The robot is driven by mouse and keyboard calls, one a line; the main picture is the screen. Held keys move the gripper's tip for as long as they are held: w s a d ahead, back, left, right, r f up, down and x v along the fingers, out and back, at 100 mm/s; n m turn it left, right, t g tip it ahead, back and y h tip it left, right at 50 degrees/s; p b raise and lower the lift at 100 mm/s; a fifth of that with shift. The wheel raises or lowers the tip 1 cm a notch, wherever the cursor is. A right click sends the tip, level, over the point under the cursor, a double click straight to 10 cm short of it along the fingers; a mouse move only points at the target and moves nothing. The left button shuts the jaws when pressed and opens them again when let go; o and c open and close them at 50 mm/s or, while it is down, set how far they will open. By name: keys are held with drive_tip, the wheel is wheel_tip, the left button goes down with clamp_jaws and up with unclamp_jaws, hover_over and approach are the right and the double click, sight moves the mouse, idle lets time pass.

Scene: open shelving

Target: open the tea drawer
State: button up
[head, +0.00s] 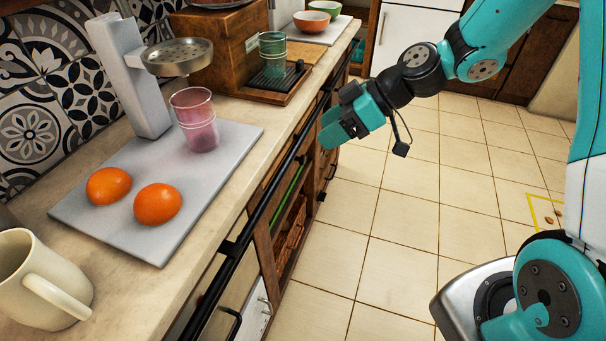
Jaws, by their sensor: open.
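My gripper (332,128) hangs over the floor side of the counter, close to the wooden cabinet fronts (306,160) and the black rail. It holds nothing that I can see, and its fingertips are partly hidden by its own body. I cannot tell which front is the tea drawer, and no label is readable. The fronts are seen at a steep angle, and none clearly stands pulled out. I cannot tell whether my gripper touches the cabinet.
A black rail (262,205) runs along the counter edge. On the counter are a cream mug (62,300), two oranges (158,204), a pink glass (194,122), a wooden box (215,50) and a green glass (272,55). The tiled floor (400,215) is mostly clear.

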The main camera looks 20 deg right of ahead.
sight(305, 160)
drive_tip(key=w+d+f+t+b, duration=0.2)
drive_tip(key=w+d+f+t, duration=0.15)
drive_tip(key=d+f, duration=0.4)
drive_tip(key=w+d+f+t+b, duration=0.3)
drive_tip(key=w+d+f, duration=0.15)
drive_tip(key=f, duration=0.55)
drive_tip(key=x, duration=1.6)
drive_tip(key=shift+a+f, duration=0.15)
drive_tip(key=shift+a, duration=0.25)
clamp_jaws()
drive_tip(key=shift+s, duration=0.1)
